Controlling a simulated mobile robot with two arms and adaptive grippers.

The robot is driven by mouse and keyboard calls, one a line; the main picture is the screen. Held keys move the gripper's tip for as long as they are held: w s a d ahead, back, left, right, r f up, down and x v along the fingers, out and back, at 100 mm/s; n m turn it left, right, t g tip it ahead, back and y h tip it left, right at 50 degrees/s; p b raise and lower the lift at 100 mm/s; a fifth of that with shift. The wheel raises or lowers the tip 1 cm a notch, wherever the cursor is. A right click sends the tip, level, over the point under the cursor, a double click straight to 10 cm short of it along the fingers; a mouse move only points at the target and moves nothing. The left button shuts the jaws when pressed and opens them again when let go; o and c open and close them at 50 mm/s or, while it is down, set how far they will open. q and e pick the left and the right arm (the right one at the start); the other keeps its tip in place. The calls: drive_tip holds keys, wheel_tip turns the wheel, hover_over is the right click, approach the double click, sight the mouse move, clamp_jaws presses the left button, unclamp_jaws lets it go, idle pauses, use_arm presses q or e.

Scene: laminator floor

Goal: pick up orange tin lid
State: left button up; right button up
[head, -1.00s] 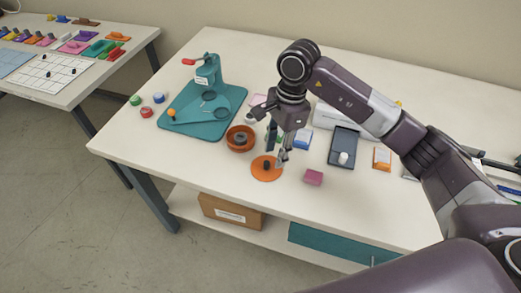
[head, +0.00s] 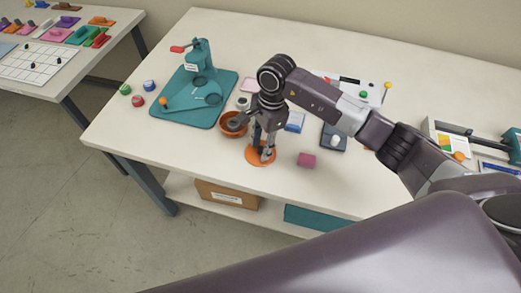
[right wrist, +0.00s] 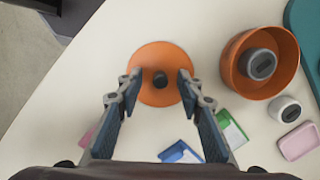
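The orange tin lid (head: 258,158) is a flat round disc with a dark knob, lying on the white table near its front edge. In the right wrist view the lid (right wrist: 160,54) shows whole below the fingers, its black knob at its middle. My right gripper (head: 262,154) points down over the lid. In the right wrist view the gripper (right wrist: 159,80) is open, one finger on each side of the knob, with gaps between knob and fingers. I cannot tell whether the fingertips touch the lid. My left gripper is not in view.
An orange tin (right wrist: 232,62) with a grey round piece inside stands close to the lid. A pink block (head: 306,160) lies to the right. A teal press board (head: 190,112) is behind left. A blue-white box (head: 295,122) and dark tray (head: 333,137) are behind right.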

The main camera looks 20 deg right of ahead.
drive_tip(key=c, duration=0.6)
clamp_jaws()
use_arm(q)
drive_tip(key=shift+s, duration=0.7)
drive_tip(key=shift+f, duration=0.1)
use_arm(e)
drive_tip(key=shift+r, duration=0.1)
